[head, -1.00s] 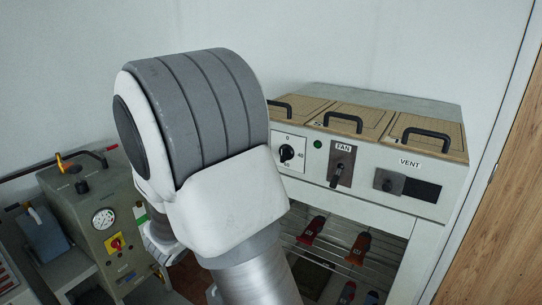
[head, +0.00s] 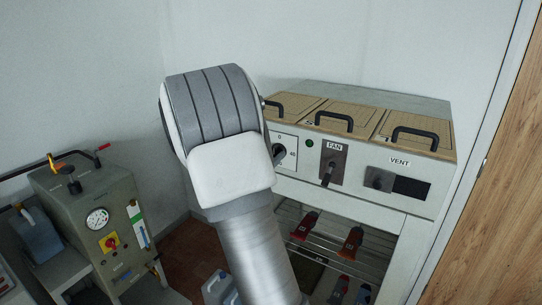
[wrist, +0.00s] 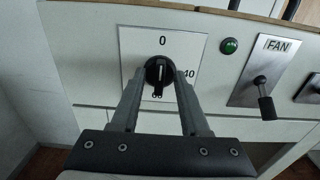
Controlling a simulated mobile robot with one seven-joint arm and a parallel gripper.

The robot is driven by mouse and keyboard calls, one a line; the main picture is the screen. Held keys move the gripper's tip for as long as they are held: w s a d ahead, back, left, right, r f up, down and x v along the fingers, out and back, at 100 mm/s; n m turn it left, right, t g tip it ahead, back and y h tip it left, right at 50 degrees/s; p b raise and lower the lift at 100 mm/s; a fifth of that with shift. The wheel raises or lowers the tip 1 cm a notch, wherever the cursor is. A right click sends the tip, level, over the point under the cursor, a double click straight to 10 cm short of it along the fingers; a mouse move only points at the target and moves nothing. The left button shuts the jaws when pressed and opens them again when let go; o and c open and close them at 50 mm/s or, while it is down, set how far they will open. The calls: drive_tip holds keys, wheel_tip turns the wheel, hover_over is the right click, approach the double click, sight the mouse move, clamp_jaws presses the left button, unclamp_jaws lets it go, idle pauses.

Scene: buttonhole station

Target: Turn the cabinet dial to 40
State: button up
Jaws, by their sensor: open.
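The cabinet dial (wrist: 157,73) is a round black knob on a white plate (wrist: 192,45) marked 0 at the top and 40 at the right. Its white line appears to point up toward the 0. In the head view the dial (head: 279,152) is partly covered by my arm. My gripper (wrist: 160,78) is open in the wrist view, with one finger on each side of the knob. I cannot tell whether either finger touches it. The gripper is hidden behind my arm in the head view.
Right of the dial are a green lamp (wrist: 230,46), a FAN lever (wrist: 262,92) and a VENT slider (head: 379,179). Black-handled lids (head: 347,118) top the cabinet. Red-handled items (head: 305,226) sit on the rack below. A gauge machine (head: 92,220) stands at left.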

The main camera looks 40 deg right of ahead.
clamp_jaws()
drive_tip(key=shift+f+b, duration=0.2)
drive_tip(key=shift+b, duration=0.35)
drive_tip(key=m+b, duration=0.1)
drive_tip(key=b, duration=0.1)
drive_tip(key=m+b, duration=0.2)
drive_tip(key=b, duration=0.1)
drive_tip(key=shift+f, duration=0.25)
drive_tip(key=m+b, duration=0.5)
drive_tip(key=b, duration=0.4)
drive_tip(key=m+b, duration=0.4)
drive_tip(key=b, duration=0.4)
drive_tip(key=m+b, duration=0.5)
drive_tip(key=b, duration=0.4)
drive_tip(key=shift+s+d+m+b, duration=0.1)
drive_tip(key=shift+s+m+b, duration=0.15)
drive_tip(key=shift+m+b, duration=0.05)
drive_tip(key=shift+r, duration=0.15)
